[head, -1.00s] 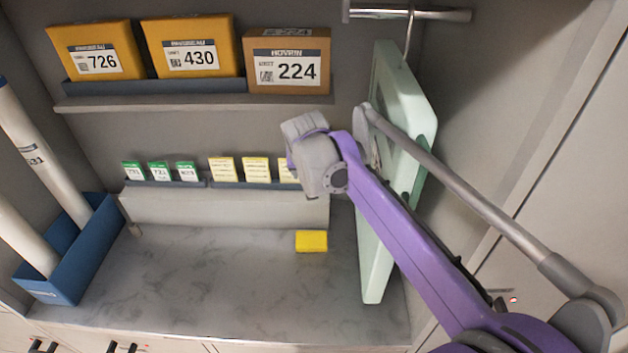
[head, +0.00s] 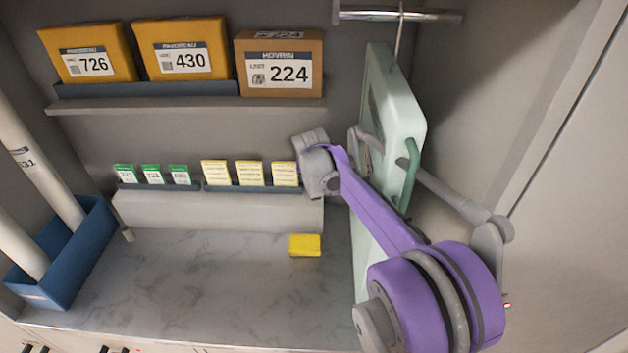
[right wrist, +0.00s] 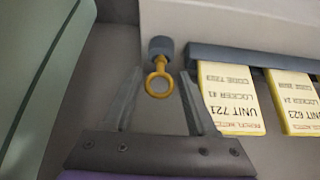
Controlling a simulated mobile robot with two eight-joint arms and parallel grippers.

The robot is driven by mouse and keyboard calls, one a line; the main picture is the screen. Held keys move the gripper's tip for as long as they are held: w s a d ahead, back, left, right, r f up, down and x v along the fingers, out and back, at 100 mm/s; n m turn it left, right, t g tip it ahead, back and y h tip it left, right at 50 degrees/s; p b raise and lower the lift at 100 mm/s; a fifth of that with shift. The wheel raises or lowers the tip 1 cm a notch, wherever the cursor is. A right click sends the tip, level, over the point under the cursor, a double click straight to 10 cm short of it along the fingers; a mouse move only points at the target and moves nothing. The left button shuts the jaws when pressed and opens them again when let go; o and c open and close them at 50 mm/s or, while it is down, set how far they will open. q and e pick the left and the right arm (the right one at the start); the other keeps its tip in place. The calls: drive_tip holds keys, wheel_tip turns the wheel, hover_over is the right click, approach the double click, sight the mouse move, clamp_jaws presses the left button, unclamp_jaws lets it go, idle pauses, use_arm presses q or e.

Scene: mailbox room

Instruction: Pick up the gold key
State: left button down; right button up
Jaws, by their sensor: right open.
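The gold key (right wrist: 161,64) shows in the right wrist view. Its ring hangs toward me and its other end meets a small dark grey cylinder (right wrist: 160,47) at the edge of a white block. My right gripper (right wrist: 160,74) is open, with one finger on each side of the key and a gap to each. In the head view my right gripper's grey wrist (head: 318,165) is in front of the back wall, right of the yellow cards. The key is hidden there. My left gripper is not in view.
Yellow cards (head: 250,174) stand on a low ledge just beside the gripper. A pale green panel (head: 385,80) hangs from a rail close to my right arm. A yellow block (head: 305,246) lies on the marble counter (head: 200,270), which is otherwise mostly clear.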

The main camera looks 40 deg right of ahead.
drive_tip(key=shift+c, duration=0.3)
clamp_jaws()
drive_tip(key=shift+r, duration=0.15)
